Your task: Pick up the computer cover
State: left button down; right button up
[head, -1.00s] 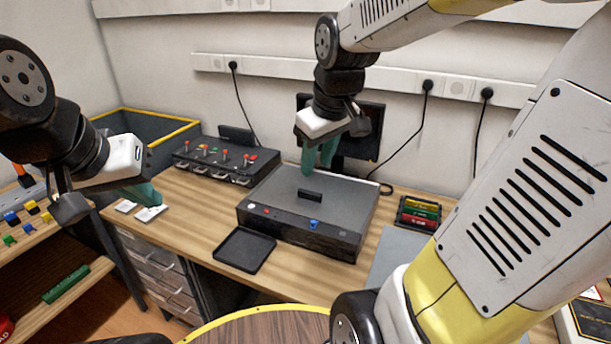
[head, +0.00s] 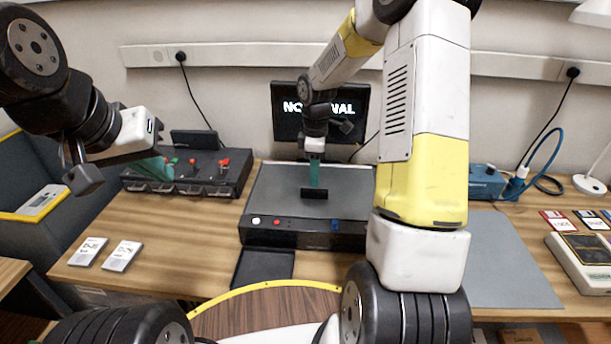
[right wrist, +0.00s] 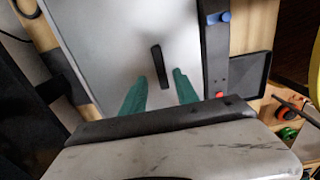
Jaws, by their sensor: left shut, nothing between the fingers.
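The computer (head: 270,232) is a wide dark box on the wooden table, with a flat grey cover (head: 270,195) on top. A short black handle (head: 314,193) stands up from the cover, and it shows in the right wrist view too (right wrist: 160,66). My right gripper (head: 315,183) is over the cover near the handle. In the right wrist view its teal fingers (right wrist: 160,78) are apart, with the handle between and just beyond their tips; I see no grip on it. My left gripper (head: 160,168) is shut and empty at the left, before the switch box. My right arm hides the computer's right side.
A black switch box (head: 190,178) stands left of the computer, and a monitor (head: 290,112) behind it. A black tray (head: 263,268) lies in front. Two white cards (head: 105,252) lie at the left. A grey mat (head: 510,265) and blue device (head: 486,180) are at the right.

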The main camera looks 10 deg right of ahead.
aim_at(314, 190)
notch_tip(314, 190, down, 6)
jog(key=shift+r, duration=0.1)
grip_shut()
dwell(1.5)
